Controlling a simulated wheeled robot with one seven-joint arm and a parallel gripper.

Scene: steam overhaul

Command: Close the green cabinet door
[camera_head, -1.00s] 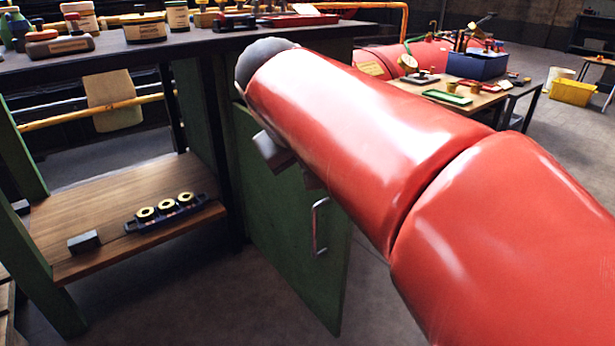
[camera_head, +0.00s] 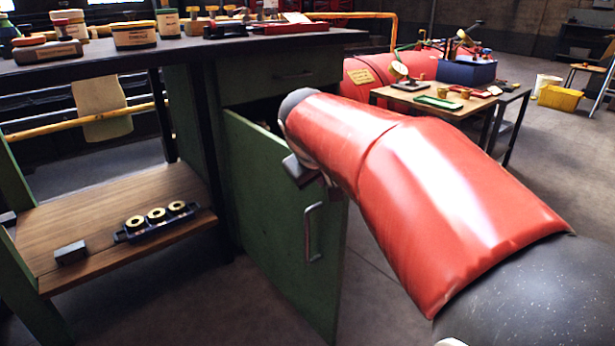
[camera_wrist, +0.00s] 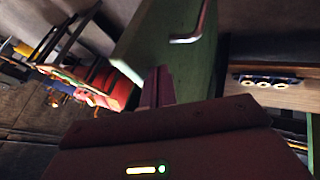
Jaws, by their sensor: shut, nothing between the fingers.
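The green cabinet door (camera_head: 270,215) stands partly open under the dark bench top, swung out from the cabinet (camera_head: 285,75). A dark gap shows above its top edge. Its metal handle (camera_head: 309,232) is near the free right edge. My gripper (camera_head: 318,183) is at the upper part of the door, partly hidden by my red arm. In the wrist view my gripper (camera_wrist: 158,86) has its fingers together, close to the door's edge (camera_wrist: 165,50), with the handle (camera_wrist: 198,25) beyond. I cannot tell whether the fingers touch the door. Nothing is held.
A wooden shelf (camera_head: 100,225) with a rack of brass rings (camera_head: 155,220) and a dark block (camera_head: 71,252) is left of the cabinet. Bottles and tins stand on the bench top. A side table (camera_head: 400,97) is at the back right. Floor right of the door is clear.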

